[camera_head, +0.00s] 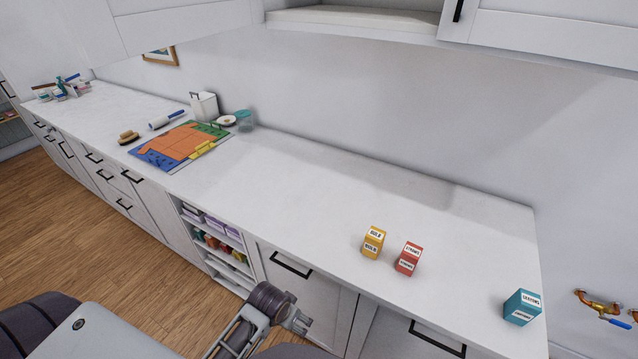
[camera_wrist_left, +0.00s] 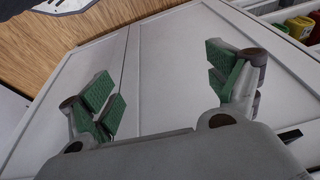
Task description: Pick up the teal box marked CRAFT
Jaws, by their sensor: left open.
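A teal box (camera_head: 522,307) with white labels stands upright near the right end of the white counter (camera_head: 330,180); its lettering is too small to read for certain. My left gripper (camera_head: 298,319) is low at the front of the counter, well left of the teal box. In the left wrist view, my left gripper (camera_wrist_left: 163,80) is open, its green pads wide apart with nothing between them. That view faces white cabinet fronts and shows no teal box. My right gripper is not in view.
A yellow box (camera_head: 373,242) and a red box (camera_head: 407,259) stand left of the teal box. An open shelf (camera_head: 215,240) and drawer handles (camera_head: 290,265) line the counter front. A coloured board (camera_head: 180,146) lies farther back. Brass taps (camera_head: 600,305) are on the right wall.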

